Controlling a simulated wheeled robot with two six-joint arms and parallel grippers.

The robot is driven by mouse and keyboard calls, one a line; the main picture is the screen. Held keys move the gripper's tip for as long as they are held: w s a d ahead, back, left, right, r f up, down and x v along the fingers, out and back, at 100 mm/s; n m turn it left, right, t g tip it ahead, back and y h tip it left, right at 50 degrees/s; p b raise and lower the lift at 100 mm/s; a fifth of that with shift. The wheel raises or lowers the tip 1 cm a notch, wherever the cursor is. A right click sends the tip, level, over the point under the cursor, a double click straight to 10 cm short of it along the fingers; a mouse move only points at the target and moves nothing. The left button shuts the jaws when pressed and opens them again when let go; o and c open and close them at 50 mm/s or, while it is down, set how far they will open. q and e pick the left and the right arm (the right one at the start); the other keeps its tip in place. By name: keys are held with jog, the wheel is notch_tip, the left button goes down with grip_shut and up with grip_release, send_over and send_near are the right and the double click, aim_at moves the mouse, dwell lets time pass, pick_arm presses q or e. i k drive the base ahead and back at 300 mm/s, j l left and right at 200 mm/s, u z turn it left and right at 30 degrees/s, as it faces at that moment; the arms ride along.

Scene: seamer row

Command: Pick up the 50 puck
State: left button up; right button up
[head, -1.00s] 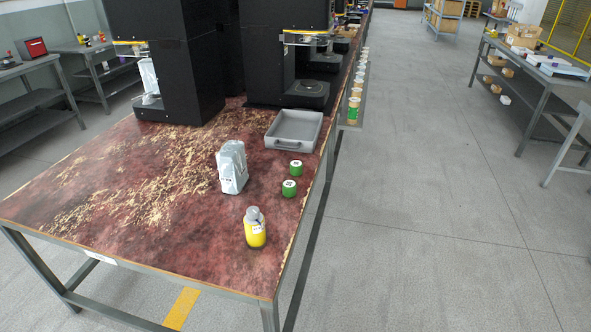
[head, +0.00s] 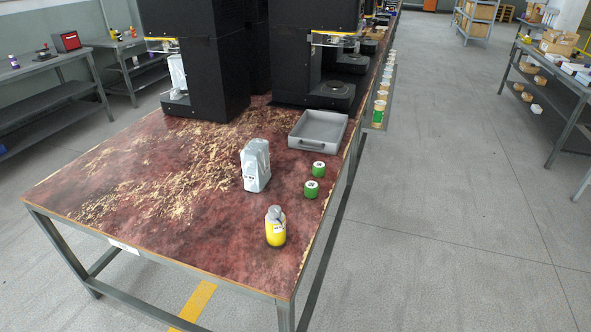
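Two short green pucks with white tops stand near the right edge of the red-brown table (head: 190,245). The nearer puck (head: 311,189) stands a little in front of the farther puck (head: 318,169). Both tops carry dark marks too small to read, so I cannot tell which one is the 50 puck. Neither of my grippers is in view.
A silver pouch (head: 255,167) stands left of the pucks. A yellow bottle with a grey top (head: 275,228) stands in front of them. A grey tray (head: 318,131) lies behind them, near black machines (head: 211,75). Open floor (head: 450,200) lies to the right.

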aim_at(319, 168)
jog(key=i+l+u, duration=0.4)
jog(key=l+u, duration=0.2)
jog(key=i+l+u, duration=0.1)
jog(key=l+u, duration=0.2)
jog(key=l, duration=0.2)
